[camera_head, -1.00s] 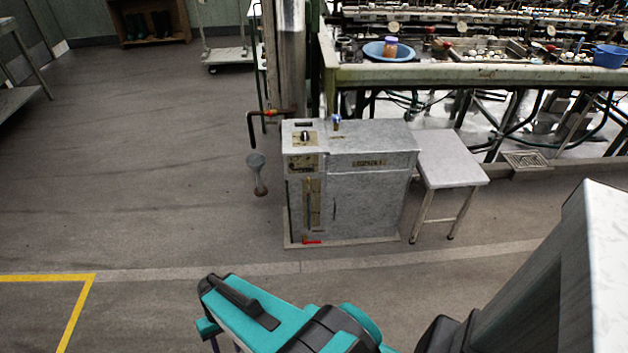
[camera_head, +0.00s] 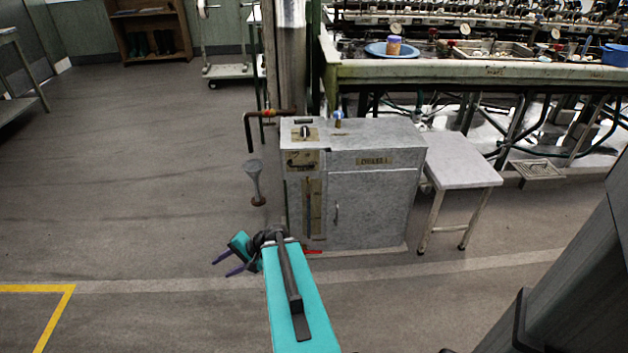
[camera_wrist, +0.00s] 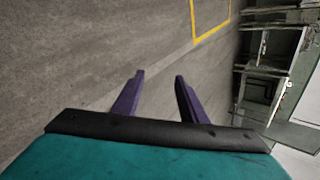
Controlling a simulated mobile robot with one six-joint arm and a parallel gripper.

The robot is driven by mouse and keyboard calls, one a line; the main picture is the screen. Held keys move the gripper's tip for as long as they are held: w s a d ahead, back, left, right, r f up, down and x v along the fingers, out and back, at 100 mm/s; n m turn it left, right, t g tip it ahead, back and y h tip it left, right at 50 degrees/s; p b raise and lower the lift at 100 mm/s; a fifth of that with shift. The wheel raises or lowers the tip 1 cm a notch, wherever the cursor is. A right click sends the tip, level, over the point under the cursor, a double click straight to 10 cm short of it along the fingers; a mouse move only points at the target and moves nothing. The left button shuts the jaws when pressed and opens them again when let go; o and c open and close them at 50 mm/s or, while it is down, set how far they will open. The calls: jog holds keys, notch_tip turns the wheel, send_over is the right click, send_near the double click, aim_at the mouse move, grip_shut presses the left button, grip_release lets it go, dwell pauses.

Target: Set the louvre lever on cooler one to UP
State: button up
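The cooler (camera_head: 375,205) is a grey metal cabinet in the middle of the head view, with a nameplate on its front too blurred to read surely. Its left front has a brass plate (camera_head: 303,163) with a dark horizontal handle and, below, a tall slotted brass plate (camera_head: 312,205). I cannot tell which fitting is the louvre lever or its setting. A dark knob (camera_head: 304,132) sits on top. My gripper (camera_head: 228,265) is low in front of the cooler's left side, apart from it. In the wrist view its two purple fingers (camera_wrist: 160,97) stand apart with only floor between them.
A pipe with a red-orange fitting (camera_head: 268,114) and a grey funnel (camera_head: 254,180) stand left of the cooler. A small grey table (camera_head: 462,165) stands at its right. The long reeling bench (camera_head: 450,70) runs behind. The floor at left is open, with a yellow line (camera_head: 60,315).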

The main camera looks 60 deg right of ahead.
jog(key=s+d+r+m+t+h+b, duration=0.2)
jog(key=d+b, duration=0.1)
jog(key=d, duration=0.5)
jog(key=s+d+r+m+t+h+b, duration=0.2)
jog(key=d+m+b, duration=0.1)
jog(key=d, duration=0.4)
jog(key=s+d+r+m+t+h+b, duration=0.1)
jog(key=d+r+m+t+h+b, duration=0.2)
jog(key=d, duration=0.5)
jog(key=s+d+r+m+h+b, duration=0.2)
jog(key=s+d+r+b, duration=0.1)
jog(key=s+d, duration=0.4)
jog(key=s+d+r+m+h+b, duration=0.2)
jog(key=s+d+r+h+b, duration=0.1)
jog(key=s+d, duration=0.4)
jog(key=shift+s+d+r+h+b, duration=0.15)
jog(key=shift+s+r+h+b, duration=0.2)
jog(key=shift+r+b, duration=0.45)
jog(key=shift+b+x, duration=2)
jog(key=shift+x, duration=4.9)
jog(key=shift+r, duration=0.25)
jog(key=shift+c, duration=0.3)
